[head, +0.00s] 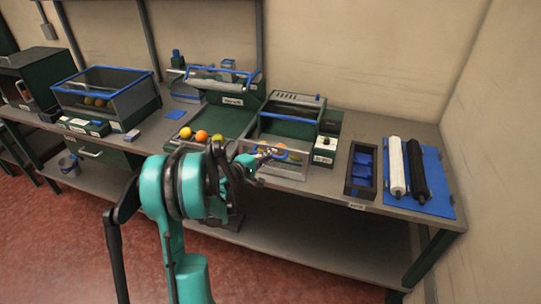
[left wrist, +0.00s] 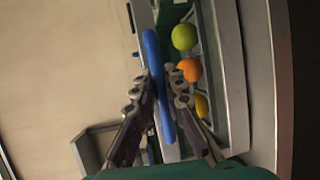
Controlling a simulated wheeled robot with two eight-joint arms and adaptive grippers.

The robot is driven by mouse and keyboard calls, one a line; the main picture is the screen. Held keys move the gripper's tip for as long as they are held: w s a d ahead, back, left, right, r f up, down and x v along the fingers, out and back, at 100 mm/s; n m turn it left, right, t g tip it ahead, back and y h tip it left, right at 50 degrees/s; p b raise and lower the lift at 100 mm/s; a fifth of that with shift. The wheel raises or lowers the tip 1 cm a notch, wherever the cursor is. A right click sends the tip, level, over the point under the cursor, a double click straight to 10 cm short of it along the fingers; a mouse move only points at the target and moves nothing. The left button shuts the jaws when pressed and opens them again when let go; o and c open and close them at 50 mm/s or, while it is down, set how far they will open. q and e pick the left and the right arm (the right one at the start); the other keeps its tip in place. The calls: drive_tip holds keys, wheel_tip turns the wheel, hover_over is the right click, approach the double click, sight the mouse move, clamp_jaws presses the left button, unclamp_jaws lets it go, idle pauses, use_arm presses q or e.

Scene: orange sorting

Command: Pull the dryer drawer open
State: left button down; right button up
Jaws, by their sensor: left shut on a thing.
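The dryer (head: 290,128) is the green box right of centre on the bench, with a clear drawer front (head: 285,170) low on its near side. My left gripper (head: 265,154) is at this clear front in the head view. In the left wrist view, my left gripper (left wrist: 157,88) has its fingers on either side of a blue bar handle (left wrist: 151,50) and is shut on it. The handle is mostly hidden by the gripper in the head view. An orange fruit (head: 281,147) shows near the clear front. My right gripper is not in view.
Fruits, one yellow (head: 185,132) and one orange (head: 201,136), lie on a green tray left of the dryer. A dark bin with blue compartments (head: 362,170) and a blue mat with white and black rollers (head: 437,185) stand to the right. The floor in front is clear.

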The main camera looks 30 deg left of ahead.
use_arm(q)
drive_tip(key=c, duration=1.6)
unclamp_jaws()
drive_tip(key=shift+o, duration=0.2)
drive_tip(key=v, duration=1.2)
